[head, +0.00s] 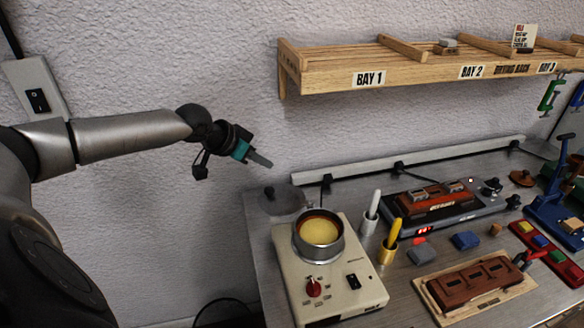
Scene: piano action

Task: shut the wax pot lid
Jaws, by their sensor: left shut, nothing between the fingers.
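The wax pot (320,250) is a round metal pot set in a cream heater unit (340,285) with a red knob and a black switch. Its top is uncovered and yellow wax (319,231) shows inside. A grey round lid (284,201) is off the opening, behind and to the left of the pot. I cannot tell whether it is hinged to the pot or lies loose. My left gripper (262,161) is shut and empty, in the air above and a little left of the lid, apart from it. My right gripper is not in view.
A wooden rack (420,73) marked with bays hangs on the wall at the upper right. Right of the pot stand a grey cup (369,222) and a yellow cup (388,250) with brushes or sticks.

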